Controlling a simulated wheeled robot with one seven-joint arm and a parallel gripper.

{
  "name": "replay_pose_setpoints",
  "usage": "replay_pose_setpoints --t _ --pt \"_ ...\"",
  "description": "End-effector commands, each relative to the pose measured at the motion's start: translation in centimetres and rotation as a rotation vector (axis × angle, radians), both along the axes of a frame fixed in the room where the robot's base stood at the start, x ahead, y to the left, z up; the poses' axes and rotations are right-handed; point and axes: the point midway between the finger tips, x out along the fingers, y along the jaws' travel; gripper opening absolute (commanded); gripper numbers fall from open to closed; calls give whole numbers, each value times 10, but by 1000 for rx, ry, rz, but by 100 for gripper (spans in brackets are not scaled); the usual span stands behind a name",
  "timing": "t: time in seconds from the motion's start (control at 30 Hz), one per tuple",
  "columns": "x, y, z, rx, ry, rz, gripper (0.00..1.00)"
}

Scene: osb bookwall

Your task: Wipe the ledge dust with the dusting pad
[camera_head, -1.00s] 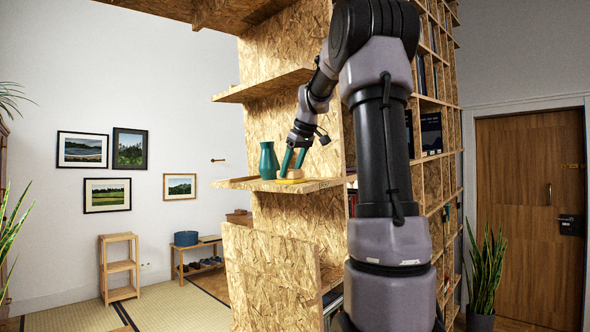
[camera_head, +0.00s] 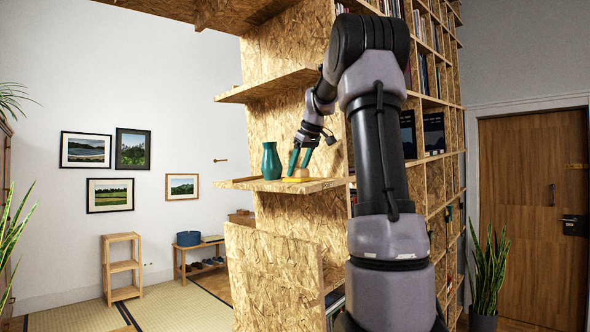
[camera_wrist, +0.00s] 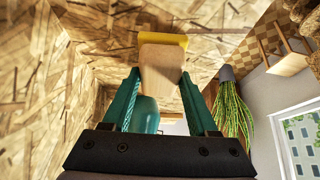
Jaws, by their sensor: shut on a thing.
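The dusting pad, a pale wooden block with a yellow underside, shows in the head view (camera_head: 303,174) at the ledge surface. My gripper (camera_head: 299,160), with teal fingers, is shut on its wooden block; the wrist view shows the block (camera_wrist: 160,68) between the fingertips. Whether the pad fully touches the ledge is hard to tell. The ledge (camera_head: 247,184) is a chipboard shelf sticking out from the bookwall. No dust can be made out on it at this size.
A teal vase (camera_head: 271,161) stands upright on the ledge just left of my gripper; it shows behind the fingers in the wrist view (camera_wrist: 146,116). Another chipboard shelf (camera_head: 265,87) juts out above. The bookwall's upright panel (camera_head: 277,125) rises behind the ledge.

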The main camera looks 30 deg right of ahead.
Motion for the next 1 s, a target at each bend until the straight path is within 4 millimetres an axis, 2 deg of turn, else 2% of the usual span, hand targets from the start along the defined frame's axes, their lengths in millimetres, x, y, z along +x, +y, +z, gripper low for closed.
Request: replay_pose_setpoints --t 0.3,0.53,0.8,1.0 --pt "9 -25 3 1 1 -2 15" --pt "12 -32 4 -1 1 -1 15" --pt "19 -53 8 0 1 -2 15" --pt "21 -60 10 -1 -1 -2 15"
